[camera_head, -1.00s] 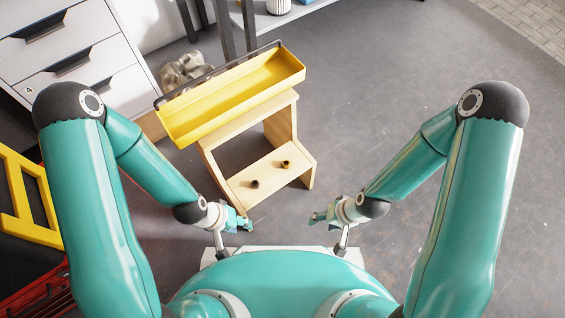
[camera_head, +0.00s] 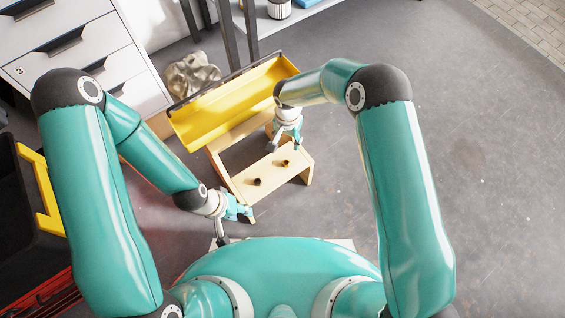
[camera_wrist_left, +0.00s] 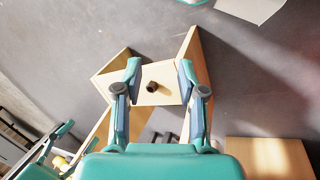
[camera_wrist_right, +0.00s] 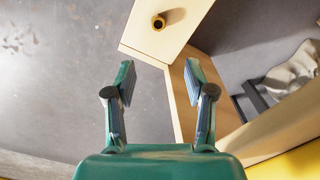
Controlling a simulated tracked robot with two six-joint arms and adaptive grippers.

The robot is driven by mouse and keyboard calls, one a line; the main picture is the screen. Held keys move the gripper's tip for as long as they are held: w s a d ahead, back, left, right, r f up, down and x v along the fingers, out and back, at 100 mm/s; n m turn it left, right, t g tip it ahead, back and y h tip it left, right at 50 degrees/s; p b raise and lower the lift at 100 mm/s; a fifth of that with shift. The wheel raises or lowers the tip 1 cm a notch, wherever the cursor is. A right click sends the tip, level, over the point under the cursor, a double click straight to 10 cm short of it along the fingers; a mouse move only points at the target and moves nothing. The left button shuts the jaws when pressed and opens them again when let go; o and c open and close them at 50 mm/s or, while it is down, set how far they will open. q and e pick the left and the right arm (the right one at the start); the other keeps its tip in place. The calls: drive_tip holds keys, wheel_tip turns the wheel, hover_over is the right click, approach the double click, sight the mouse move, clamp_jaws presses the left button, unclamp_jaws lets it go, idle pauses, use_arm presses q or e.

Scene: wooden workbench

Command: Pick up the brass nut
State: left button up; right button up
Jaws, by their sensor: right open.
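Two small round pieces stand on the lower step of the wooden step stool. The right one, brass-brown, looks like the brass nut (camera_head: 285,163); the left one is a darker piece (camera_head: 257,181). In the right wrist view a brass-rimmed nut with a dark hole (camera_wrist_right: 158,22) lies ahead of my fingertips. My right gripper (camera_head: 289,138) is open and empty near the stool's right side, apart from the nut; its fingers also show in its wrist view (camera_wrist_right: 160,68). My left gripper (camera_head: 241,211) is open and empty by the stool's front; its wrist view shows a dark piece (camera_wrist_left: 152,87) beyond its fingers.
A long yellow tray (camera_head: 215,113) with a dark handle bar rests on the step stool's top, above the lower step (camera_head: 270,173). White drawers (camera_head: 75,45) stand at the back left. A crumpled grey-beige item (camera_head: 190,76) lies behind the tray. The floor to the right is clear.

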drive_tip(key=b, duration=0.2)
hover_over(287, 161)
drive_tip(key=f, duration=0.8)
drive_tip(key=shift+w+f, duration=0.2)
drive_tip(key=shift+s+f+b, duration=0.15)
drive_tip(key=shift+f+b, duration=0.25)
drive_tip(key=shift+f, duration=0.95)
drive_tip(key=shift+s+f+b, duration=0.1)
drive_tip(key=shift+f+b, duration=0.3)
drive_tip(key=shift+f, duration=0.9)
drive_tip(key=shift+c, duration=0.2)
clamp_jaws()
